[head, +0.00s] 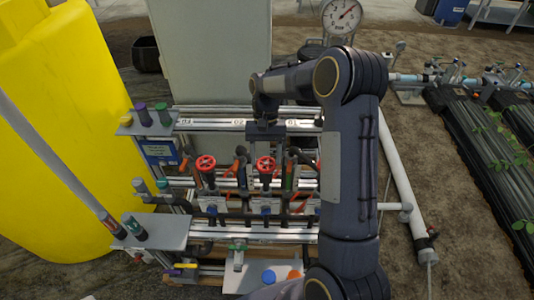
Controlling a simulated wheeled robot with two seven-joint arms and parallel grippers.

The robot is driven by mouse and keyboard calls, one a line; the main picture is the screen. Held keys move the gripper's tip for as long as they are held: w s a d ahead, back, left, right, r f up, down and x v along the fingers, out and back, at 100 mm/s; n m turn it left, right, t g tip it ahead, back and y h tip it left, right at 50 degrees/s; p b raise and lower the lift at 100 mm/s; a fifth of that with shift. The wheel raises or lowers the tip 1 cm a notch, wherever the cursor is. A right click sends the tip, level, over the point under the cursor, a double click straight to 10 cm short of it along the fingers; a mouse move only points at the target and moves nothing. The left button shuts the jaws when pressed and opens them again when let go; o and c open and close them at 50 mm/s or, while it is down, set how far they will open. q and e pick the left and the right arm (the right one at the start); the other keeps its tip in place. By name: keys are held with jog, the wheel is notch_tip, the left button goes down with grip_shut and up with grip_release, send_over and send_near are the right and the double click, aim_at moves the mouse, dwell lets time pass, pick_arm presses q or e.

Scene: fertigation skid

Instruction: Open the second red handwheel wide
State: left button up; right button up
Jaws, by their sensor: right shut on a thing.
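Two red handwheels show on the skid's valve row in the head view. The first red handwheel (205,163) is at the left with nothing on it. The second red handwheel (266,167) is to its right, on a dark stem. My right arm reaches down from the right side, and my right gripper (265,150) is at the upper edge of the second handwheel, shut on it. The fingertips are small and dark, so the exact grip is hard to see. Part of the row to the right is hidden behind my arm. My left gripper is not in view.
Orange-red levers (236,164) stand close on both sides of the second handwheel. A yellow tank (62,120) fills the left. A grey shelf (150,231) holds small bottles. A pressure gauge (341,16) stands at the back, and a white pipe (402,180) runs along the right.

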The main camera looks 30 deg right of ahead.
jog(key=n, duration=0.2)
jog(key=n+h, duration=0.1)
jog(key=shift+a+n+g, duration=0.2)
jog(key=shift+n+g, duration=0.1)
jog(key=shift+n, duration=0.1)
jog(key=n, duration=0.1)
jog(key=n+h, duration=0.1)
jog(key=n, duration=0.1)
jog(key=n+h, duration=0.1)
jog(key=shift+a+n, duration=0.25)
jog(key=shift+n, duration=0.05)
jog(key=n+h, duration=0.1)
jog(key=n, duration=0.1)
jog(key=n+t, duration=0.1)
jog(key=n, duration=0.1)
jog(key=shift+a+h, duration=0.2)
jog(key=shift+h, duration=0.2)
jog(key=shift+s+a+n+t+h+b, duration=0.1)
jog(key=shift+n+t+h, duration=0.1)
jog(key=shift+n, duration=0.65)
jog(key=shift+s+d+n+t+h+b, duration=0.1)
jog(key=shift+n+t+h, duration=0.1)
jog(key=shift+n, duration=0.6)
jog(key=shift+a+n+t+h+b, duration=0.1)
jog(key=shift+n+t+h, duration=0.1)
jog(key=shift+n, duration=0.65)
jog(key=o, duration=1)
